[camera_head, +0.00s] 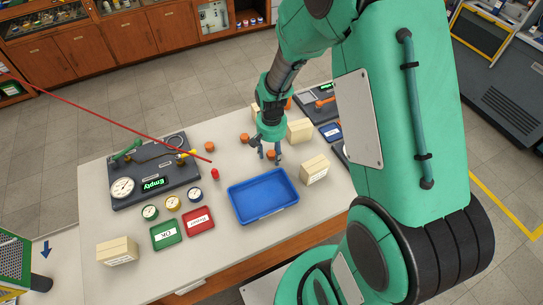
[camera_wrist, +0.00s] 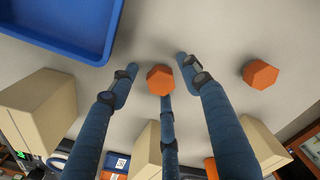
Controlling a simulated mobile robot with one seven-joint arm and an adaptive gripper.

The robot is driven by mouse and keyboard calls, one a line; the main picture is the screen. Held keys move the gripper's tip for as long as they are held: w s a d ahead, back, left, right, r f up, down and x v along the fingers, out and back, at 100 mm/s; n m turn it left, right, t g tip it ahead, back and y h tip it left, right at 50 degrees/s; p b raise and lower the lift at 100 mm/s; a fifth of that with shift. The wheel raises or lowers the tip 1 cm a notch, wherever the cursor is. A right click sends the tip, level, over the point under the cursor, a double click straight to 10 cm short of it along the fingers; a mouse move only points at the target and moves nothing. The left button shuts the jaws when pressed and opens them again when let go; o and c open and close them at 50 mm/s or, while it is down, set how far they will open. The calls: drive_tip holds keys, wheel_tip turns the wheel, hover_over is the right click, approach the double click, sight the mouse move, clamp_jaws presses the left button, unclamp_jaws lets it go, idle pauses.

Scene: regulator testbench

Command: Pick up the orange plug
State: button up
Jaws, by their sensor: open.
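An orange plug (camera_wrist: 160,80) with a faceted top sits on the table between the spread fingers of my gripper (camera_wrist: 157,68) in the wrist view. In the head view this plug (camera_head: 271,155) shows just by the fingertips of my gripper (camera_head: 267,152), partly hidden by them. The fingers are open around the plug, with gaps at left and right; whether the third finger touches it I cannot tell. A second orange plug (camera_wrist: 260,74) lies to the right in the wrist view. More orange plugs stand on the table, at its back left (camera_head: 209,146) and behind my gripper (camera_head: 244,138).
A blue tray (camera_head: 234,209) lies in front of my gripper; its rim (camera_wrist: 108,50) fills the wrist view's upper left. Beige boxes (camera_head: 315,169) (camera_head: 300,130) stand close by on the right. A gauge board (camera_head: 150,195), small gauges and red and green trays occupy the left.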

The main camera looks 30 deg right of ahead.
sight(271, 153)
idle(0.4)
drive_tip(key=c, duration=1)
drive_tip(key=shift+r, duration=0.2)
drive_tip(key=shift+c, duration=0.2)
drive_tip(key=shift+w+r+p, duration=0.1)
drive_tip(key=shift+r+p, duration=0.2)
drive_tip(key=shift+r, duration=0.3)
wheel_tip(271, 153, up, 2)
drive_tip(key=shift+r+p, duration=0.1)
drive_tip(key=shift+p, duration=0.25)
drive_tip(key=s, duration=0.5)
drive_tip(key=s+a+r+p, duration=0.1)
drive_tip(key=s, duration=0.4)
drive_tip(key=s+a+p, duration=0.1)
drive_tip(key=s, duration=0.5)
drive_tip(key=shift+r, duration=0.15)
